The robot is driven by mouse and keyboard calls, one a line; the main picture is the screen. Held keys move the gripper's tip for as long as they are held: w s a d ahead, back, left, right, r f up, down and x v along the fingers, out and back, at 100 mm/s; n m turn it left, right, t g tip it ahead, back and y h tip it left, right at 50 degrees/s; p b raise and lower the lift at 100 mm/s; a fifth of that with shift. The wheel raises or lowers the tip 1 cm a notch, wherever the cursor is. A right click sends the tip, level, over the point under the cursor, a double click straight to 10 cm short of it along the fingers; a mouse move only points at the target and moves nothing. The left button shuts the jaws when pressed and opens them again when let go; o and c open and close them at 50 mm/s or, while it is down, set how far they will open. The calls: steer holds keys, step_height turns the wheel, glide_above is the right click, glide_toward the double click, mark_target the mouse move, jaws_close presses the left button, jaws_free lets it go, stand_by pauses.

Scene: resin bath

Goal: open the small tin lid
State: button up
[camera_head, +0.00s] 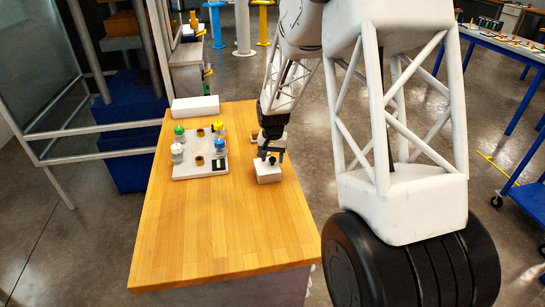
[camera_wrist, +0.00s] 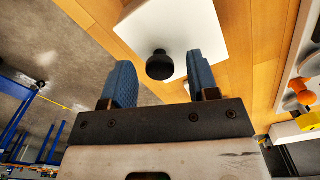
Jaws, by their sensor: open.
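The small tin is a white box (camera_head: 268,174) on the wooden table, right of the tray. Its pale square lid (camera_wrist: 185,32) fills the upper middle of the wrist view, with a round black knob (camera_wrist: 160,66) on it. The knob also shows in the head view (camera_head: 272,160), just under my gripper. My gripper (camera_head: 271,154) is open above the tin. In the wrist view its two blue fingers stand apart on either side of the knob, with clear gaps. The lid appears to be on the tin. I cannot tell how high the fingertips are above the lid.
A white tray (camera_head: 185,172) with several capped bottles and brass-coloured cups stands left of the tin. A white block (camera_head: 196,107) lies at the table's back left. The front of the wooden table (camera_head: 215,235) is clear.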

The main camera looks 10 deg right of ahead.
jaws_close()
stand_by(0.3)
